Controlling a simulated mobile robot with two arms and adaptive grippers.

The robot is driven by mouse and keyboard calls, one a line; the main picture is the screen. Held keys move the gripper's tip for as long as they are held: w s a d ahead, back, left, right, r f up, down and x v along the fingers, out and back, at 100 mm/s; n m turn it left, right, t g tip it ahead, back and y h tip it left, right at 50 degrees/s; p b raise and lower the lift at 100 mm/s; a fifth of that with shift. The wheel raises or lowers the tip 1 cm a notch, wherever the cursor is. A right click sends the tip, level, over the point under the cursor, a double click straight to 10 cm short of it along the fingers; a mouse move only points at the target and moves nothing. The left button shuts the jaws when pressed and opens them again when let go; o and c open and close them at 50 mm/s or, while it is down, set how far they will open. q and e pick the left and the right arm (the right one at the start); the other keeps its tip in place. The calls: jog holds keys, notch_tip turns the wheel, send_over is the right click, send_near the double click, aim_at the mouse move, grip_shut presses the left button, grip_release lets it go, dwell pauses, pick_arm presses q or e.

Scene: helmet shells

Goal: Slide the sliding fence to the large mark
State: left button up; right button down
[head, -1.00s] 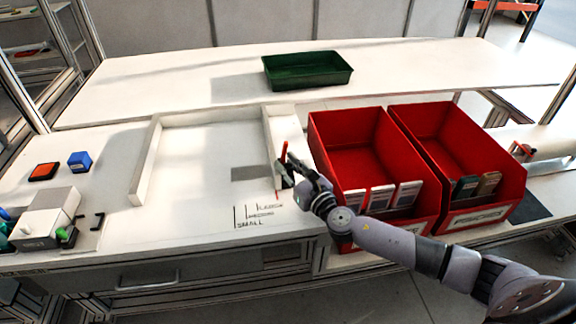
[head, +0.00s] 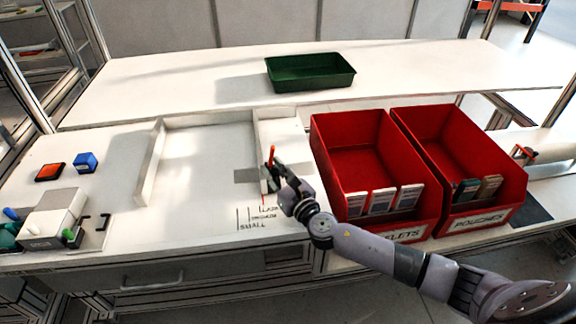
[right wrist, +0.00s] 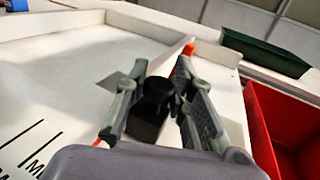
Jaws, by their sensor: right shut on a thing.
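The white sliding fence (head: 280,128) stands on the right side of the white tray area, left of the red bins. My right gripper (head: 271,176) is at its near end, shut on the fence's black knob (right wrist: 157,90). In the right wrist view the knob sits between the two fingers (right wrist: 157,100). A red-tipped piece (head: 271,153) stands up just behind the fingers. The printed size marks (head: 258,216) lie in front on the table. A thin red pointer (head: 263,197) shows just above the large mark, close to in line with it. My left gripper is out of view.
A fixed white wall (head: 150,165) bounds the tray area on the left, with clear surface between. Two red bins (head: 345,135) stand close on the right of my gripper. A green tray (head: 310,72) stands behind. A grey device (head: 52,220) sits at far left.

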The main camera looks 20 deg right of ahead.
jog(key=shift+w+a, duration=0.15)
jog(key=shift+a, duration=0.45)
jog(key=c, duration=1.4)
grip_release()
jog(key=shift+d, duration=0.1)
jog(key=shift+s, duration=0.55)
jog(key=s, duration=0.3)
jog(key=s+d, duration=0.1)
jog(key=s, duration=0.3)
jog(key=s+d, duration=0.1)
jog(key=s, duration=0.2)
jog(key=shift+s, duration=0.4)
